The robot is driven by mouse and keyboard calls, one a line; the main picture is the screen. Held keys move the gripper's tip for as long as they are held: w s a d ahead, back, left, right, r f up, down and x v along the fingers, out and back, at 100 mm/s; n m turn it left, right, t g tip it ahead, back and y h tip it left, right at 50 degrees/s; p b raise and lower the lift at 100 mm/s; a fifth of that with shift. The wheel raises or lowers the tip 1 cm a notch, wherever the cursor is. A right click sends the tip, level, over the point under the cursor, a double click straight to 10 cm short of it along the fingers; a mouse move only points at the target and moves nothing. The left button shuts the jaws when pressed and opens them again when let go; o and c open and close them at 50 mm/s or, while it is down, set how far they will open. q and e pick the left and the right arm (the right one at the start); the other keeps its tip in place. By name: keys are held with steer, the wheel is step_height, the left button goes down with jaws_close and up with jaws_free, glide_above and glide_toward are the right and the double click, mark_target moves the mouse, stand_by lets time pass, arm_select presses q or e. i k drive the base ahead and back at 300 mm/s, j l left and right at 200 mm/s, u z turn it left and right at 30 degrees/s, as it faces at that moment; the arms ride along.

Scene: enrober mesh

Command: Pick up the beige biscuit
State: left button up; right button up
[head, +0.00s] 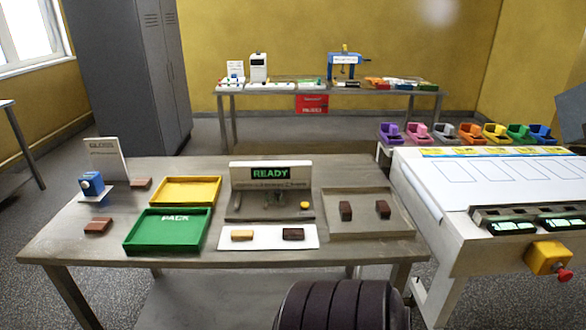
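The beige biscuit (242,235) is a small pale bar lying on the left part of a white board (268,239) at the front of the table. A dark brown bar (293,234) lies on the same board to its right, with a gap between them. Nothing touches or covers the beige biscuit from above. Neither of my grippers shows in the head view.
The grey table (130,220) also holds a green PACK tray (137,235), a yellow tray (157,191), a machine with a READY sign (270,174) behind the board, and a shallow tray (370,233) with two brown bars. A white bench (425,188) stands right.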

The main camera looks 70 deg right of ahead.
mark_target(236, 234)
steer(key=z, duration=1.95)
steer(key=i, duration=0.1)
steer(key=j+z, duration=0.05)
